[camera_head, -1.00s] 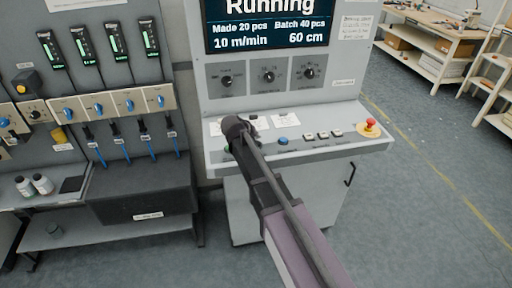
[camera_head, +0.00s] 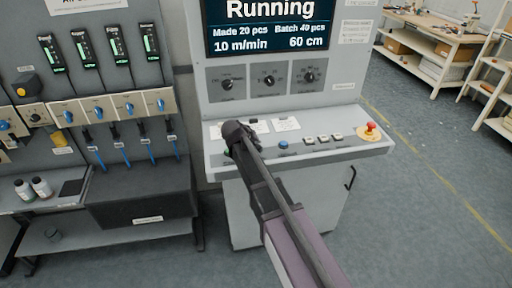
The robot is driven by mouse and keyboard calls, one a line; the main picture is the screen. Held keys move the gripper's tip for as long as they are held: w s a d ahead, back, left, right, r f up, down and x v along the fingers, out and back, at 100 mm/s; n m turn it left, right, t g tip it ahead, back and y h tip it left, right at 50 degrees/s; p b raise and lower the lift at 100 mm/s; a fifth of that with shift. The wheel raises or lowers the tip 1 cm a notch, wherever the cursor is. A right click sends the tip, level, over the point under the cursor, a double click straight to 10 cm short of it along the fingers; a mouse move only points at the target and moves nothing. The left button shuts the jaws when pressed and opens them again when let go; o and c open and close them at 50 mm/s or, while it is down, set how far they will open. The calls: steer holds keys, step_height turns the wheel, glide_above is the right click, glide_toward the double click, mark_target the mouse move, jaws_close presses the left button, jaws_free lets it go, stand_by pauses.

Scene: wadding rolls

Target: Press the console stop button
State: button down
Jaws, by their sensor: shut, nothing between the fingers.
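The console (camera_head: 290,150) is a light grey cabinet with a sloping button ledge. Its screen (camera_head: 268,25) reads "Running". On the ledge sit a blue button (camera_head: 283,144), several pale square buttons (camera_head: 322,138) and a red mushroom button on a yellow base (camera_head: 371,128) at the right end. Part of a green button (camera_head: 227,152) shows at the left end, beside my gripper. Which button is the stop button is too small to read. My gripper (camera_head: 232,135) is over the left part of the ledge, its fingers shut and mostly hidden by my wrist. Whether it touches anything cannot be told.
Three black knobs (camera_head: 269,80) are on the upright panel above the ledge. A pneumatic panel with blue valves (camera_head: 98,110) and a grey bench (camera_head: 140,197) stand at the left. A wooden workbench (camera_head: 440,45) is at the back right. The floor (camera_head: 430,200) at right is clear.

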steer(key=shift+f, duration=0.1)
stand_by(0.6)
steer(key=shift+f+b, duration=0.3)
steer(key=shift+b, duration=0.1)
steer(key=shift+f+b, duration=0.45)
stand_by(0.9)
steer(key=shift+r, duration=0.15)
steer(key=shift+r+p, duration=0.75)
steer(key=shift+p, duration=0.1)
steer(key=shift+r+p, duration=2.5)
steer(key=shift+p, duration=0.05)
